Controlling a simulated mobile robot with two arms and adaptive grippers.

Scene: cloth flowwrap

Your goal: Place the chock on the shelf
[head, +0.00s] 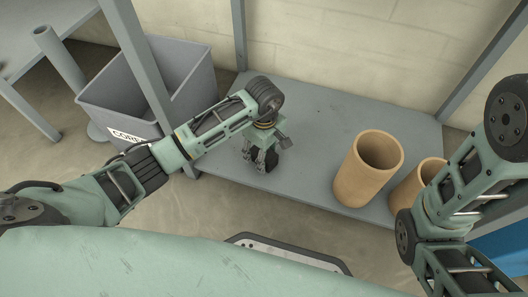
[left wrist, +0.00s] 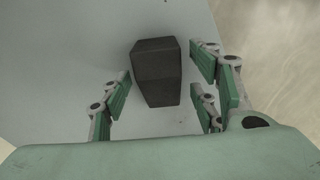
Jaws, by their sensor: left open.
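The chock (left wrist: 157,72) is a dark grey block with bevelled faces. In the left wrist view it stands on the grey shelf (left wrist: 62,70), between my spread fingers, with gaps on both sides. My left gripper (left wrist: 163,80) is open, with green finger pads, and does not visibly touch the block. In the head view my left gripper (head: 259,160) points down over the left part of the shelf (head: 310,112), with the dark chock (head: 270,161) partly hidden by the fingers. My right arm shows at the right, but its gripper is out of the picture.
Two tan open cylinders (head: 362,178) (head: 412,188) stand on the shelf to the right. A grey bin (head: 128,92) with a label stands left of the shelf. Grey posts (head: 240,35) rise at the shelf's corners. The back middle of the shelf is clear.

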